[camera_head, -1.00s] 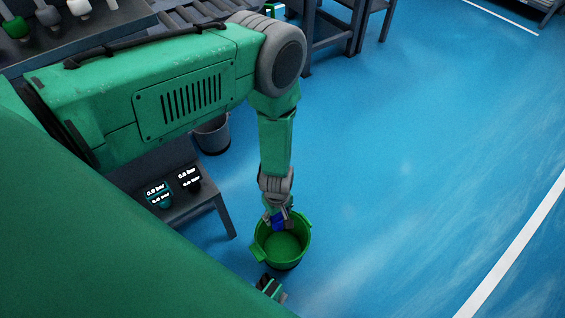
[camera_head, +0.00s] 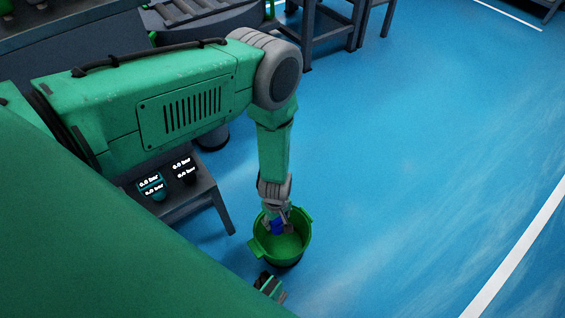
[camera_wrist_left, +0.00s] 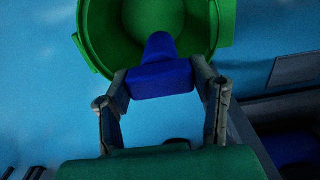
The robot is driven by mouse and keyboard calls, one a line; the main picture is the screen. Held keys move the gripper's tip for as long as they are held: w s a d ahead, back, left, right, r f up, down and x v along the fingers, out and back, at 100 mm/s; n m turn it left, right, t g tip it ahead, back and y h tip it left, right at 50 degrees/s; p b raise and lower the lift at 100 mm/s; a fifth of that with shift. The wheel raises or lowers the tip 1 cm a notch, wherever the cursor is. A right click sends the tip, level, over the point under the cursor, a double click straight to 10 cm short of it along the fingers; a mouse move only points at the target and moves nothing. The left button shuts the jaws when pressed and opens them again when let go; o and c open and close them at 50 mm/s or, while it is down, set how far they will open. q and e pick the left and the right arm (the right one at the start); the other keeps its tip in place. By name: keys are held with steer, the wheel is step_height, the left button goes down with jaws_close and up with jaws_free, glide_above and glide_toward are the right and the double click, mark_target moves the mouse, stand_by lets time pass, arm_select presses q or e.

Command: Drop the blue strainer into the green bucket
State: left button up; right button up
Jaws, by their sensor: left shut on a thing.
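The green bucket (camera_head: 294,250) stands on the blue floor at the lower middle of the head view. Its open mouth faces up, and its rim and inside also show in the left wrist view (camera_wrist_left: 92,42). The blue strainer (camera_wrist_left: 160,82) is held between the fingers of my left gripper (camera_head: 277,221), which is shut on it. In the head view the strainer (camera_head: 278,228) appears over the bucket's mouth, near its far side. I cannot tell whether it is above or below the rim.
A grey bench (camera_head: 208,192) with pressure displays (camera_head: 152,187) stands left of the bucket, partly behind my left arm. Dark tables (camera_head: 327,35) stand at the back. The blue floor (camera_head: 430,150) to the right is clear.

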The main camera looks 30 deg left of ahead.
arm_select(q)
steer(key=o, duration=1.3)
step_height(320, 180, up, 12)
steer(key=shift+f, duration=0.1)
